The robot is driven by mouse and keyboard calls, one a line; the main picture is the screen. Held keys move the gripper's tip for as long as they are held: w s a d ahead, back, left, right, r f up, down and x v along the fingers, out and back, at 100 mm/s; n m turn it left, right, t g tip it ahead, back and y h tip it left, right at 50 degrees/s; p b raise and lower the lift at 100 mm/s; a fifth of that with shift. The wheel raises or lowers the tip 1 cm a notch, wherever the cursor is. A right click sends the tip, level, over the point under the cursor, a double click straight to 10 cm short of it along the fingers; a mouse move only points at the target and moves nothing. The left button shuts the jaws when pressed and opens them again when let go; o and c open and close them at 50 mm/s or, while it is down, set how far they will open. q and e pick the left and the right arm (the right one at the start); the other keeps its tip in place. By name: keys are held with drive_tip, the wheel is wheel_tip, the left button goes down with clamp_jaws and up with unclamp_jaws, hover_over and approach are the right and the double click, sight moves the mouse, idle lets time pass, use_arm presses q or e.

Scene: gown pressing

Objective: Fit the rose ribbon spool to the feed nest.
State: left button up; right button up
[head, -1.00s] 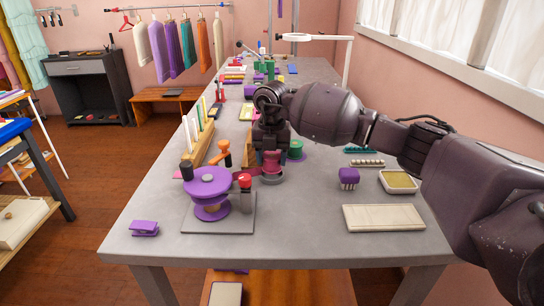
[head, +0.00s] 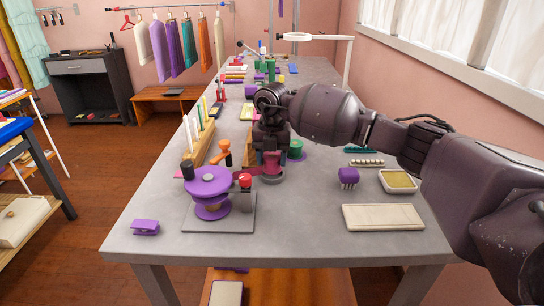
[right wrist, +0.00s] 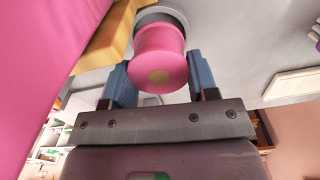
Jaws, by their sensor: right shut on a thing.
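The rose ribbon spool (head: 271,165) is between the fingers of my right gripper (head: 270,157), near the middle of the bench. The gripper comes down from above and is shut on it. In the right wrist view the rose spool (right wrist: 158,62) shows its round end with a yellowish centre, between two blue-grey fingers. A grey round base (head: 271,179), perhaps the feed nest, lies directly under the spool and also shows behind it in the right wrist view (right wrist: 158,15). I cannot tell whether the spool is seated in it. My left gripper is not in view.
A purple wheel device (head: 208,181) on a grey plate stands just left. A wooden rack (head: 203,143) is behind it. A green spool (head: 296,148) is close right of the gripper. A purple brush (head: 348,177) and cream pad (head: 383,217) lie right. The front centre bench is clear.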

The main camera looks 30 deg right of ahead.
drive_tip(key=shift+f, duration=0.65)
drive_tip(key=shift+f, duration=0.35)
drive_tip(key=shift+f, duration=0.1)
drive_tip(key=o, duration=1)
